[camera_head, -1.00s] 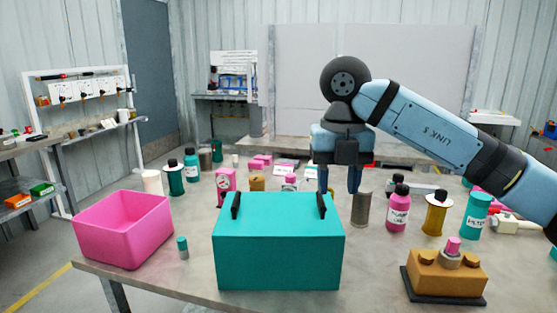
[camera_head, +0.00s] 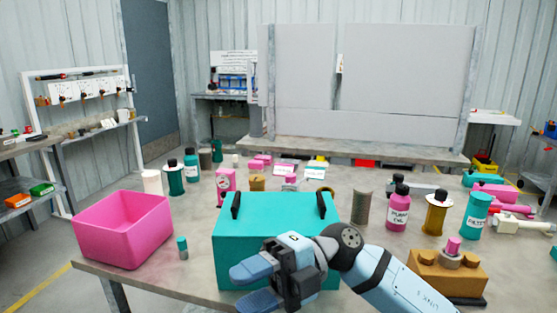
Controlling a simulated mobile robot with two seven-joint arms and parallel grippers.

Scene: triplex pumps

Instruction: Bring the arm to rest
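My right arm comes in from the lower right. Its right gripper (camera_head: 240,287) is in front of the teal box (camera_head: 275,225), low at the bottom of the view, and points left. My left gripper is not in view.
A pink bin (camera_head: 122,245) stands on the table's left, with a small teal-capped bottle (camera_head: 182,248) beside it. An orange-brown block (camera_head: 440,270) is near the arm at right. Bottles, a pink one (camera_head: 397,212) among them, stand behind.

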